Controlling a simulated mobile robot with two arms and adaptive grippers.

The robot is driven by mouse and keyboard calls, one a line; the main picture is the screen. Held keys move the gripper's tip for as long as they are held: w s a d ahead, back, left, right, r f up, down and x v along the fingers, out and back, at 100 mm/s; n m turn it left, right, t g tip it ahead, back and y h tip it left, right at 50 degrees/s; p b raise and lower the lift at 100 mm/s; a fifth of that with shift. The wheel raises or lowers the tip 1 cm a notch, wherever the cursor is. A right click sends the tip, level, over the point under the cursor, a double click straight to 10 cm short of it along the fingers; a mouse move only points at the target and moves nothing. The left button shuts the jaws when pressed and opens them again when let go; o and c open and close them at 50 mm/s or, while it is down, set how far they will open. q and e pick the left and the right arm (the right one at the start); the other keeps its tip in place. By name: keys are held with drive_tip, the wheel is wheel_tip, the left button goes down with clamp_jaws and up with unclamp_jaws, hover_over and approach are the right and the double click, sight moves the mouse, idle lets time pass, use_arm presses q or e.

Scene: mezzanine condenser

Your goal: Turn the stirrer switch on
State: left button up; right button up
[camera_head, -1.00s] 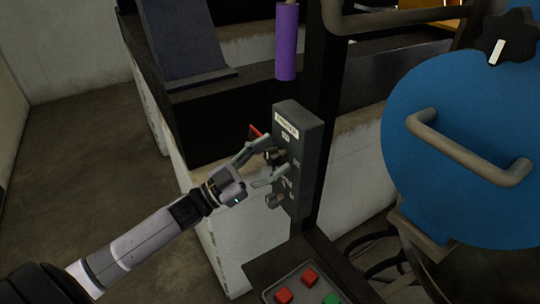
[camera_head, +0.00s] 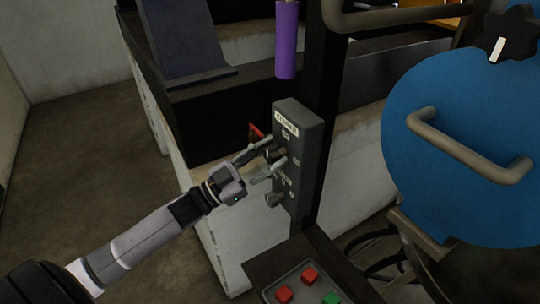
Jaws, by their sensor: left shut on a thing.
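The grey stirrer switch box (camera_head: 309,137) is fixed to a dark post, with a white label (camera_head: 287,123) near its top. Its upper knob (camera_head: 272,154) is dark and partly hidden between my fingers. A lower grey knob (camera_head: 275,199) sticks out beneath it. My left gripper (camera_head: 268,166) comes in from the left and is shut on the upper knob, one finger above it and one below. Which way the knob points is too small to tell. My right gripper is not in view.
A blue round vessel (camera_head: 440,120) with a grey handle (camera_head: 465,155) stands at the right. A purple cylinder (camera_head: 287,40) hangs above the box. A tray with red and green buttons (camera_head: 309,276) lies below. The floor at left is clear.

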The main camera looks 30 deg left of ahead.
use_arm(q)
drive_tip(key=shift+m, duration=0.3)
drive_tip(key=m+g, duration=0.1)
drive_tip(key=m, duration=0.1)
drive_tip(key=m+g+h+b, duration=0.1)
drive_tip(key=m, duration=0.2)
drive_tip(key=shift+h, duration=0.3)
drive_tip(key=m+g, duration=0.1)
drive_tip(key=m, duration=0.2)
drive_tip(key=m+g+b, duration=0.1)
drive_tip(key=m, duration=0.1)
drive_tip(key=shift+m+g+h, duration=0.3)
drive_tip(key=shift+m, duration=0.1)
drive_tip(key=m+g, duration=0.1)
drive_tip(key=m, duration=0.1)
drive_tip(key=m+g+y, duration=0.1)
drive_tip(key=m, duration=0.2)
drive_tip(key=shift+m, duration=0.3)
drive_tip(key=shift+m+g+y, duration=0.4)
drive_tip(key=shift+m+y, duration=0.2)
drive_tip(key=shift+m, duration=1.2)
drive_tip(key=o, duration=1.2)
drive_tip(key=shift+c, duration=0.2)
